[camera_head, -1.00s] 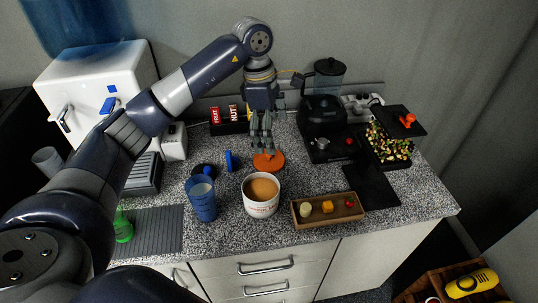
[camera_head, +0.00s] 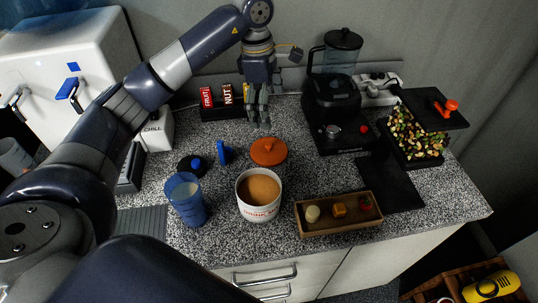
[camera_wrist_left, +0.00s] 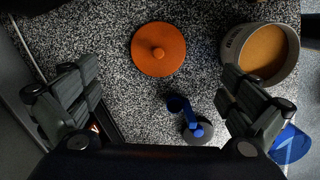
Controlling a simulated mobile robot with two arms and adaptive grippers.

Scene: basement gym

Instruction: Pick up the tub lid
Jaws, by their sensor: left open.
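The tub lid (camera_head: 268,152), a round orange disc with a small knob, lies flat on the speckled counter behind the white tub (camera_head: 259,209) of brown contents. My left gripper (camera_head: 257,122) is open and empty, pointing down above the counter just behind the lid, apart from it. In the left wrist view the lid (camera_wrist_left: 158,49) is fully visible ahead of the spread fingers (camera_wrist_left: 158,95); the tub (camera_wrist_left: 261,54) shows at upper right. My right gripper is out of view.
A blender (camera_head: 337,95) is at right, a wooden tray (camera_head: 338,214) in front.

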